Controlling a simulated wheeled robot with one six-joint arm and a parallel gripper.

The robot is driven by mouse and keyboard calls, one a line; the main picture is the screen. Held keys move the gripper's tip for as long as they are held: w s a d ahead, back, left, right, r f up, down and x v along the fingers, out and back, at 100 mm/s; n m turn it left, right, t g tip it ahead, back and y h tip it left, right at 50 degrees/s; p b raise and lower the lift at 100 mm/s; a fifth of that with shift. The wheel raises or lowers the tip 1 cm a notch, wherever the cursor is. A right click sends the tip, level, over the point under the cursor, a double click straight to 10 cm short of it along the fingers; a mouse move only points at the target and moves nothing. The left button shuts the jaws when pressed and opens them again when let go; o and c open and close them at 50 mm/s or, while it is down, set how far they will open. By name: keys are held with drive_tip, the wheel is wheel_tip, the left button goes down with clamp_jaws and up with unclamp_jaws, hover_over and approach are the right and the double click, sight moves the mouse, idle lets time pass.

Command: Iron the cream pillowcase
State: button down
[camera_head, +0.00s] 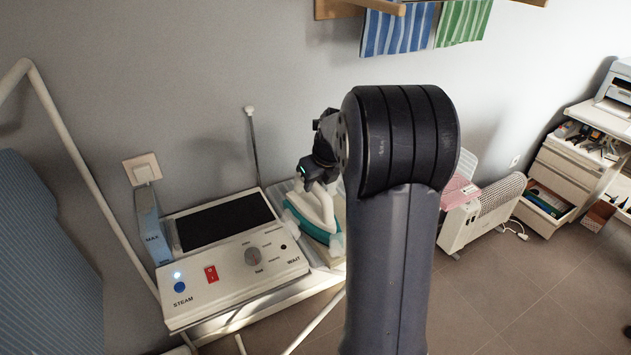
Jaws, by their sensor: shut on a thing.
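A white and teal iron (310,217) rests at the right end of the steam station (235,262), beside its control panel. My gripper (317,184) is at the top of the iron, shut on its white handle. My arm hides part of the iron's right side and the fingertips are small in this view. The cream pillowcase is not visible. A blue striped ironing board (45,260) shows partly at the left edge.
A blue box marked MAX (151,227) stands left of the station's black pad (225,221). A thin post (253,145) rises behind. Striped towels (400,28) hang above. A white heater (485,212) and a drawer unit (575,165) stand right, with bare floor in front.

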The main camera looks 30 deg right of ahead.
drive_tip(key=shift+s, duration=0.1)
wheel_tip(320, 180, up, 7)
drive_tip(key=p, duration=0.7)
drive_tip(key=shift+r, duration=0.15)
idle(0.6)
